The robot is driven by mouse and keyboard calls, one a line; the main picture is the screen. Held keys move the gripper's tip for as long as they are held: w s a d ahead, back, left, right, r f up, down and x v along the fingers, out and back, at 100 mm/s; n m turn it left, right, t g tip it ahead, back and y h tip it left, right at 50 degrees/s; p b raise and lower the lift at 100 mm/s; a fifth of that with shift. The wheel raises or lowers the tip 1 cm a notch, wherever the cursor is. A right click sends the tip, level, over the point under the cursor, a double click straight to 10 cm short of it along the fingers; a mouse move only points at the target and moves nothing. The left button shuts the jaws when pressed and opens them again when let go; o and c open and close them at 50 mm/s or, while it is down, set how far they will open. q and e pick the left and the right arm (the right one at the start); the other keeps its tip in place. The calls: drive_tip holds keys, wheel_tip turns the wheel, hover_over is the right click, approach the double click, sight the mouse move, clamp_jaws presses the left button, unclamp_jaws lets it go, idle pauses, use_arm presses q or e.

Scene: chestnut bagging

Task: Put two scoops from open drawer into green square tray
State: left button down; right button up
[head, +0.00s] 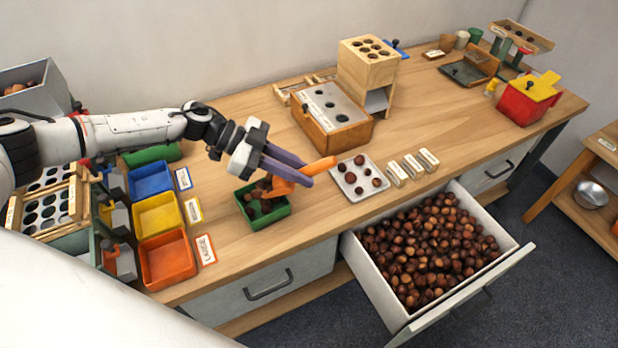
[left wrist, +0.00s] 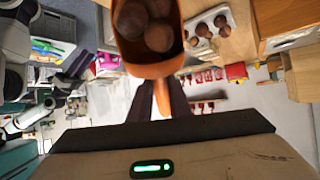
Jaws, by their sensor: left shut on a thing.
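My left gripper (head: 303,172) is shut on the handle of an orange scoop (head: 280,186). The scoop's bowl is over the green square tray (head: 272,217) on the table. Brown chestnuts show at the bowl and tray; in the head view I cannot fully tell which lie in which. In the left wrist view the scoop (left wrist: 152,68) holds a few large chestnuts (left wrist: 150,25). The open drawer (head: 372,288), right of the tray and below the tabletop, is full of chestnuts (head: 428,245). My right gripper is not in view.
Blue (head: 150,192), yellow (head: 157,230) and orange (head: 168,283) trays stand left of the green tray. A white plate (head: 345,190) with several chestnuts lies to its right. A wooden box (head: 345,138) with a holed top stands behind. The table's front right is fairly clear.

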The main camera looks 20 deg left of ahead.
use_arm(q)
drive_tip(key=a+h+b, duration=0.1)
drive_tip(key=b, duration=0.1)
drive_tip(key=a+r+h+b, duration=0.1)
drive_tip(key=b, duration=0.2)
drive_tip(key=s+a+t+h+b, duration=0.1)
drive_tip(key=h+b, duration=0.1)
drive_tip(key=b, duration=0.1)
drive_tip(key=shift+a+r, duration=0.1)
drive_tip(key=shift+r, duration=0.2)
drive_tip(key=shift+a+r+h+b, duration=0.25)
drive_tip(key=shift+a+h+b, duration=0.05)
drive_tip(key=shift+b, duration=0.3)
drive_tip(key=shift+s+a+r+t+h+b, duration=0.1)
drive_tip(key=shift+a+r+t+h+b, duration=0.25)
drive_tip(key=shift+b, duration=0.2)
drive_tip(key=shift+a+r+h, duration=0.15)
drive_tip(key=shift+r+h, duration=0.1)
drive_tip(key=shift+r, duration=0.05)
